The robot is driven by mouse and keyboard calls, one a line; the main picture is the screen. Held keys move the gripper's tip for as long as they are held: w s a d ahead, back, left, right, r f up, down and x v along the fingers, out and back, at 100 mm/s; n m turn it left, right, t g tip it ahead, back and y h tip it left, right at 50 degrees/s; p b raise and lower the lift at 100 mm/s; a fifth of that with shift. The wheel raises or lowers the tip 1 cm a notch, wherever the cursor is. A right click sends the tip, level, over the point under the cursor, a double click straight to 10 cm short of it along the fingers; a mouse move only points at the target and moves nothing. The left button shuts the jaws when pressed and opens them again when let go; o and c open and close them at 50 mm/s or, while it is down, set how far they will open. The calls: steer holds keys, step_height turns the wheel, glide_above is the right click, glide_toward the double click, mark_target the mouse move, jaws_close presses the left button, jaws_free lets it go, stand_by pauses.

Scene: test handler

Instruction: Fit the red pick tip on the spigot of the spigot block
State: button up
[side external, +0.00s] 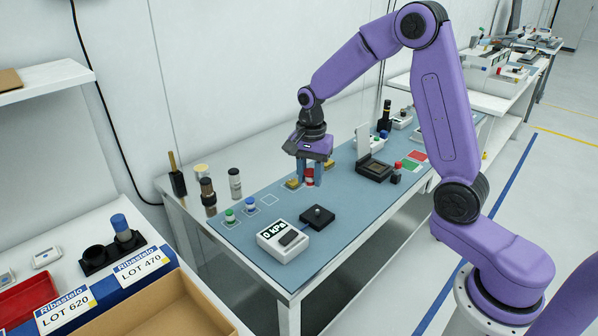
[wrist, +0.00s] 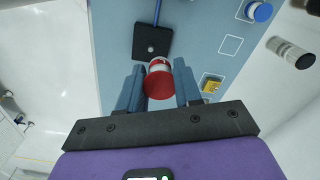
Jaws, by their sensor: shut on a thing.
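The red pick tip (side external: 309,176) has a red body with a pale band and sits between the fingers of my gripper (side external: 308,180). In the wrist view my gripper (wrist: 157,80) is shut on the red pick tip (wrist: 160,84), and its round red end faces the camera. The spigot block (side external: 317,219) is a flat black square with a small spigot on top, on the blue mat. In the wrist view the spigot block (wrist: 153,43) lies just beyond the tip, and its pale spigot shows. The tip is held above the mat, apart from the block.
A white gauge (side external: 283,240) reading 0 kPa stands beside the block. Green (side external: 230,216) and blue (side external: 250,205) tips stand on marked squares. A yellow piece (side external: 293,184) lies near my gripper. A dark open-lidded box (side external: 375,170) stands farther right.

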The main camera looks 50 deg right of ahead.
mark_target(318, 210)
steer(key=shift+s+d+f, duration=0.7)
steer(key=shift+d, duration=0.2)
steer(key=shift+f, duration=2.9)
steer(key=shift+f, duration=1.35)
steer(key=o, duration=1.1)
steer(key=shift+r, duration=0.1)
step_height(318, 210, up, 17)
